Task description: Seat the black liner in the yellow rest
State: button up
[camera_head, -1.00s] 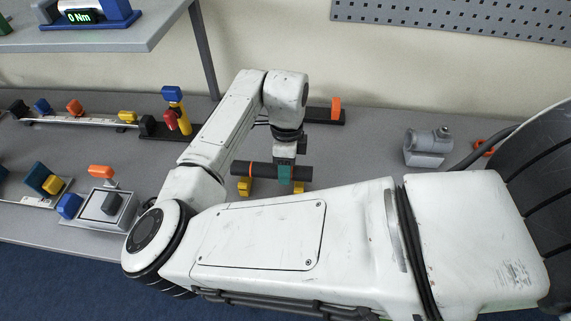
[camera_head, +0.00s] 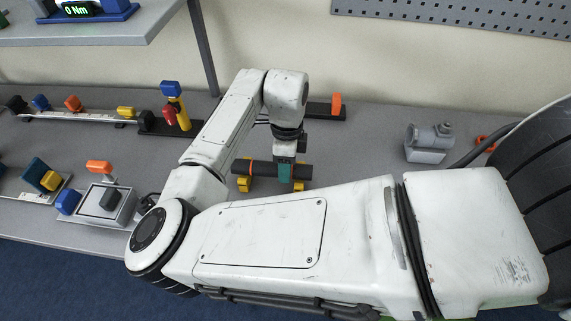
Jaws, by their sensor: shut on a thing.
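The black liner (camera_head: 264,170) is a dark horizontal tube with a thin orange band near its left end. My gripper (camera_head: 285,172) comes down from above and is shut on the liner right of its middle, with teal fingers around it. The yellow rest shows as two yellow blocks, left (camera_head: 244,184) and right (camera_head: 298,186), beneath the liner's two ends. The liner lies level just over or on these blocks. I cannot tell whether it touches them, since the liner hides their tops.
A grey pipe fitting on a block (camera_head: 427,147) stands at the right. Rails with coloured clamps (camera_head: 75,117) and a grey box with an orange handle (camera_head: 102,200) are at the left. A dark rail with an orange stop (camera_head: 336,106) lies behind my gripper. My arm crosses the foreground.

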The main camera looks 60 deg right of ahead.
jog(key=shift+f, duration=0.15)
jog(key=o, duration=1.2)
jog(key=shift+c, duration=0.2)
notch_tip(320, 180, up, 11)
jog(key=d+b, duration=0.1)
jog(key=shift+w+d+f, duration=0.15)
jog(key=shift+w+d, duration=0.1)
jog(key=shift+d, duration=0.05)
